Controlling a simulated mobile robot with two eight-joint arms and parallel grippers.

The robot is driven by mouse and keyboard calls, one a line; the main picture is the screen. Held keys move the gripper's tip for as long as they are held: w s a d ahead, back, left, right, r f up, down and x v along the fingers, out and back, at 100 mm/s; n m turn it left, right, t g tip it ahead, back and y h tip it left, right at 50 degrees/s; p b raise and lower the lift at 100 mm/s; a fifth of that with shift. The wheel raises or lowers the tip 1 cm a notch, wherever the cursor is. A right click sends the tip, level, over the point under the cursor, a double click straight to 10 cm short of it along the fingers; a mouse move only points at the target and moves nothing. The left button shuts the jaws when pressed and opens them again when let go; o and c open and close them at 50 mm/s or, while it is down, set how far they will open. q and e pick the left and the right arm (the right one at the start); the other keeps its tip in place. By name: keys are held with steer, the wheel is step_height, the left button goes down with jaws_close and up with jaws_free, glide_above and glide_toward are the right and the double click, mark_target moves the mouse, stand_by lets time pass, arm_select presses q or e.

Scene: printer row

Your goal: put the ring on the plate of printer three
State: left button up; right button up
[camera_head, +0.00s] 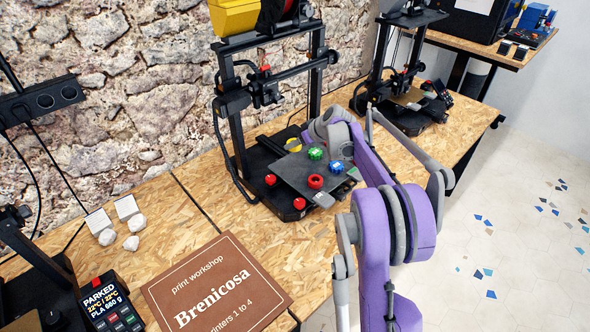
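A red ring (316,182) with a dark centre lies on the dark build plate (290,167) of the middle printer (232,110). A green piece (315,153) and a blue piece (336,167) sit on the same plate, behind the ring. No number can be read on this printer. My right arm comes in from the bottom and bends over the plate's right side; its grey and purple wrist is by the plate's far right corner. My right gripper's fingers cannot be made out clearly behind the arm. My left gripper is not in view.
Red knobs (299,203) show at the plate's corners. Another printer (405,95) stands farther back, and part of one is at lower left. A brown sign (215,287) and white lumps (132,243) lie on the wooden table. The table is bare between sign and printer.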

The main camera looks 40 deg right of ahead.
step_height(320, 180, down, 10)
steer(key=shift+r, duration=0.2)
steer(key=shift+f, duration=0.1)
steer(key=o, duration=1.4)
steer(key=shift+o, duration=0.2)
